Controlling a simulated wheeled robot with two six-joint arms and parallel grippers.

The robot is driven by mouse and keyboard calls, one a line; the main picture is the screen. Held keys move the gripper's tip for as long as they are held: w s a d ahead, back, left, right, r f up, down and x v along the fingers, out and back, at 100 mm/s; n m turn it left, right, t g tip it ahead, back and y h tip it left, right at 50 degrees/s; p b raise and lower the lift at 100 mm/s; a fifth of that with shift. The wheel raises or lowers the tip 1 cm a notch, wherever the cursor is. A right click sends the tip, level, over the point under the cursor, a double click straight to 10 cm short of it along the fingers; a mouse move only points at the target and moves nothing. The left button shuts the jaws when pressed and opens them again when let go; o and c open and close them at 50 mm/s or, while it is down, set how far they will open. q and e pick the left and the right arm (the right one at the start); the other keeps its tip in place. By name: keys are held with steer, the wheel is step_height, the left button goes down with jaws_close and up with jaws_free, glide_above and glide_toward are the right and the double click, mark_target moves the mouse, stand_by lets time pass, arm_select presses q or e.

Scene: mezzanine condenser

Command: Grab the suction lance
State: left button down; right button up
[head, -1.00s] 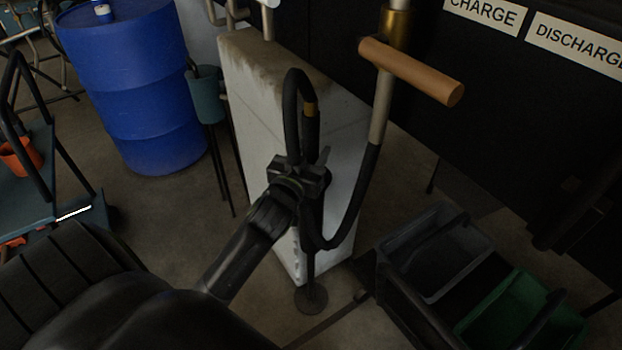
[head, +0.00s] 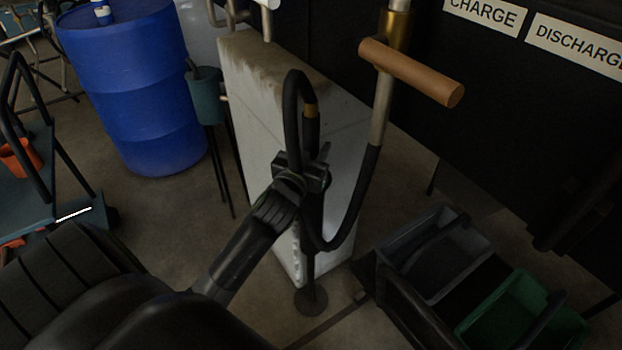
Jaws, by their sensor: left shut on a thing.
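The suction lance (head: 312,128) is a dark upright tube with a brass-coloured collar near its top. It stands in front of a pale block, above a round dark foot (head: 311,301). A black hose (head: 366,190) loops over beside its top and curves below to a metal pipe on the right. My left gripper (head: 316,172) comes in from the lower left and is shut around the lance's dark shaft below the collar. Its jaws hide part of the shaft. My right gripper is not in view.
A pipe with a wooden crossbar handle (head: 412,72) stands right of the lance. The pale block (head: 250,90) is close behind. Grey (head: 445,262) and green bins (head: 515,315) sit at lower right, a blue drum (head: 135,90) and teal cup (head: 206,97) at left.

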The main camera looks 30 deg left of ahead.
arm_select(q)
steer(key=shift+r, duration=0.15)
